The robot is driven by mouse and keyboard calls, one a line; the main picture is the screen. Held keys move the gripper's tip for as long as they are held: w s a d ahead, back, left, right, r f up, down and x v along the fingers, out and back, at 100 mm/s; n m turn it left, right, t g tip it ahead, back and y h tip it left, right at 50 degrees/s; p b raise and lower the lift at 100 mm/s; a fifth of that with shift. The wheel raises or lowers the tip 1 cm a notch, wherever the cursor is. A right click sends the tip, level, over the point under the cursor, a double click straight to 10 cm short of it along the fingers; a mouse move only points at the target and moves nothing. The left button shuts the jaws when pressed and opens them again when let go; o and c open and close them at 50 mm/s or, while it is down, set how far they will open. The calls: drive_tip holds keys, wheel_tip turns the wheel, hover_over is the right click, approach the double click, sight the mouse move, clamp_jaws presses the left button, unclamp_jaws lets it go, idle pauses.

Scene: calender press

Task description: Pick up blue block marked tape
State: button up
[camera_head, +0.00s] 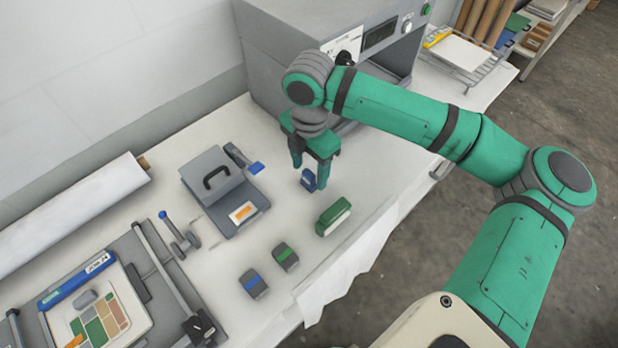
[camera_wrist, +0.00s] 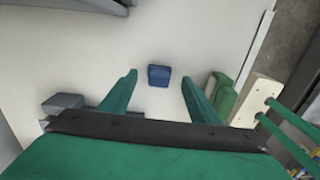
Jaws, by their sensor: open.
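A small blue block (camera_head: 308,180) stands on the white table below my gripper. No marking on it is readable. In the wrist view the blue block (camera_wrist: 158,75) lies between and just beyond my two fingertips, with bare table around it. My gripper (camera_head: 308,172) is open and empty, its green fingers pointing down at the table. In the wrist view the open gripper (camera_wrist: 160,76) has one finger on each side of the block, with gaps to both. In the head view, a finger partly overlaps the block's right side.
A green block with a pale side (camera_head: 333,217) stands close by to the right. A grey hinged press (camera_head: 215,180) stands left; a large grey machine (camera_head: 300,50) stands behind.

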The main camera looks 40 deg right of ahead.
sight(309, 173)
drive_tip(key=shift+w+f, duration=0.1)
drive_tip(key=shift+f, duration=1.5)
drive_tip(key=c, duration=1.2)
drive_tip(key=shift+c, duration=0.2)
drive_tip(key=shift+r, duration=0.2)
